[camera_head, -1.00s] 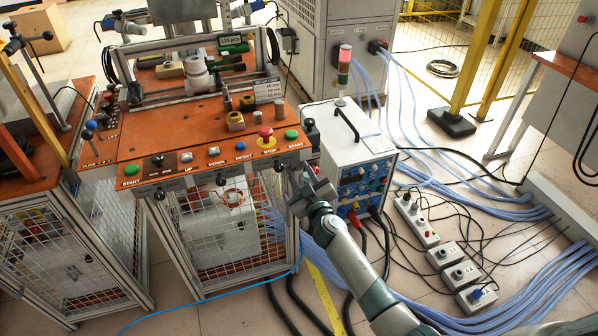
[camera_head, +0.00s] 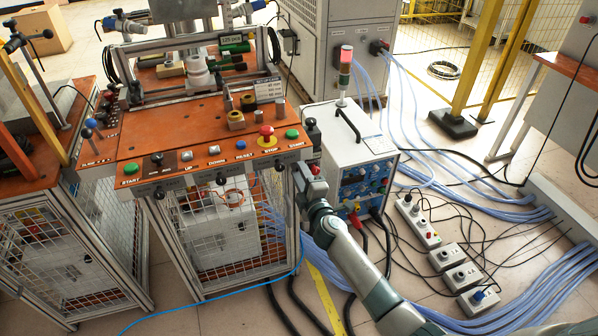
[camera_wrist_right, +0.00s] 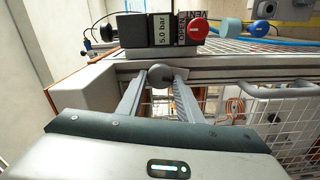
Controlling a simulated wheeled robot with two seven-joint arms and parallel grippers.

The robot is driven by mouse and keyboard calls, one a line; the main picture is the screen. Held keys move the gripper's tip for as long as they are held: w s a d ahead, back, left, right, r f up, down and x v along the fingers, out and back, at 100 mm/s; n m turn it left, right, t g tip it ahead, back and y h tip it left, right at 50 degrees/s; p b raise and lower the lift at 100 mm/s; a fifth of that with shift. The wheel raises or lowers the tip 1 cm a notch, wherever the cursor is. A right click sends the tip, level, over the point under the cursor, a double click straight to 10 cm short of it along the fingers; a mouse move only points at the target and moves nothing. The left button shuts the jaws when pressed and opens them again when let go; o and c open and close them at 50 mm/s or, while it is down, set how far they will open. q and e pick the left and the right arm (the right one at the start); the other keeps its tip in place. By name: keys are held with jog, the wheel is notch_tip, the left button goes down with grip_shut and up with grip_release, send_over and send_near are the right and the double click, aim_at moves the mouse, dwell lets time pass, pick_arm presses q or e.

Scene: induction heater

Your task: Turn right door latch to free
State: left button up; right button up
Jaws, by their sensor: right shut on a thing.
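The right door latch shows in the right wrist view as a small round grey knob (camera_wrist_right: 160,75) under the front edge of the orange-topped workstation (camera_head: 190,118). My right gripper (camera_wrist_right: 160,88) is shut on this knob, with one finger on each side of it. In the head view my right gripper (camera_head: 303,176) is at the workstation's right front corner, below the green START button. The latch is hard to make out there beside the gripper. The mesh door (camera_head: 215,238) hangs below the control panel and looks closed. My left gripper is not in view.
A white power unit (camera_head: 345,150) with a red-green lamp stands close to the right of my gripper. A black block with a red knob (camera_wrist_right: 199,28) sits above the gripper in the wrist view. Cables and socket boxes (camera_head: 470,277) cover the floor to the right.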

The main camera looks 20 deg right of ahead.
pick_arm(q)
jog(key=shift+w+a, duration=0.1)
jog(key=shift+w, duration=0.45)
pick_arm(e)
jog(key=shift+f+n, duration=0.15)
jog(key=shift+n, duration=1.05)
jog(key=o, duration=0.9)
jog(key=shift+o, duration=0.6)
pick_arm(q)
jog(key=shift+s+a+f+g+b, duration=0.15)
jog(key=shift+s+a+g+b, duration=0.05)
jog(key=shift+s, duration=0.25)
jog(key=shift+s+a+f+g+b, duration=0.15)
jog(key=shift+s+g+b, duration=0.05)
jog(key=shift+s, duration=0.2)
pick_arm(e)
jog(key=s, duration=1.7)
jog(key=shift+s+d, duration=0.25)
jog(key=shift+d, duration=0.05)
